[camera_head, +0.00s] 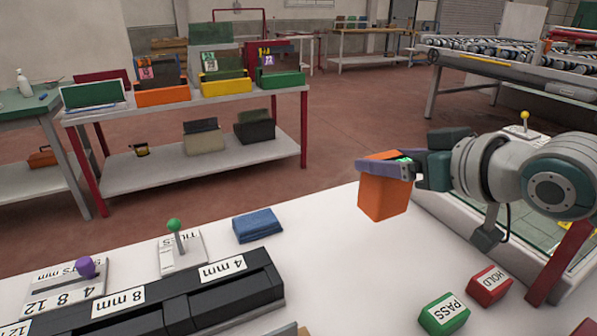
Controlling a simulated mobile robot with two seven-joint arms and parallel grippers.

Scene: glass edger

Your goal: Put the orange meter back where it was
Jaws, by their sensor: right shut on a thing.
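The orange meter (384,198) is a boxy orange block near the far edge of the white table (345,265). My right gripper (386,168), coming in from the right, is shut on its upper part. The meter looks roughly upright; I cannot tell whether its bottom touches the table or hangs just above it. The gripper's fingers hide part of its top. My left gripper is not in view.
On the table are a blue cloth (258,225), a green-knobbed lever (176,240), a purple-knobbed lever (86,267), a dark slotted rack (190,300), a green PASS block (443,314) and a red HOLD block (489,285). The middle is clear. A shelf with colored bins (163,96) stands behind.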

